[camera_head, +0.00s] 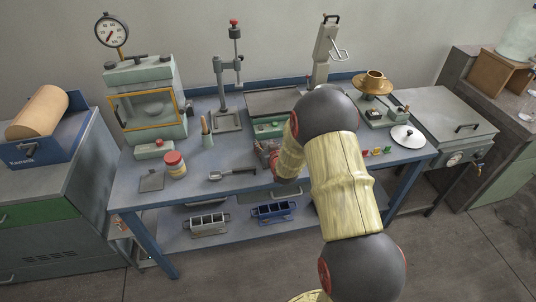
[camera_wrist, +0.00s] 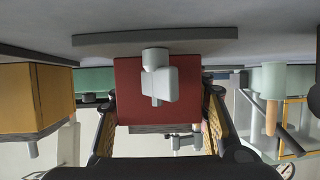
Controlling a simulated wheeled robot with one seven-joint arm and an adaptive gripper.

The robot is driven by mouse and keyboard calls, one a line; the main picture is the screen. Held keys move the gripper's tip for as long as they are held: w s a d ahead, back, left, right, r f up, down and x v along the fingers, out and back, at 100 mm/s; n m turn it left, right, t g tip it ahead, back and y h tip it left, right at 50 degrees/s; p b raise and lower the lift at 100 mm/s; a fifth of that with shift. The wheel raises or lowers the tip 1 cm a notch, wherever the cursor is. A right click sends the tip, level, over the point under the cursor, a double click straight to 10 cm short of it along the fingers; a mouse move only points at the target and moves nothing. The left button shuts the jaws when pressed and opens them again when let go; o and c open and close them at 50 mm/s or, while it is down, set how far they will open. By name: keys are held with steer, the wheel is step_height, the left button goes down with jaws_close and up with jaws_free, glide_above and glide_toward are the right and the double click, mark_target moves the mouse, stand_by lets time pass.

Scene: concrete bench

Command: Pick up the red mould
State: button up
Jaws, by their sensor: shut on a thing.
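The red mould (camera_wrist: 130,92) is a dark red block between the two fingers of my gripper (camera_wrist: 160,112) in the wrist view, with a pale grey fitting on its near face. The fingers press on its left and right sides. In the head view my gripper (camera_head: 268,152) is over the middle of the blue-framed bench, and a bit of the red mould (camera_head: 275,160) shows there. My arm hides much of that spot. I cannot tell whether the mould touches the bench.
Metal moulds (camera_head: 208,223) sit on the lower shelf. The bench's front left is partly clear.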

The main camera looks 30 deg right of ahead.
jaws_close()
stand_by(0.3)
steer(key=shift+w+r, duration=0.1)
steer(key=shift+r, duration=0.05)
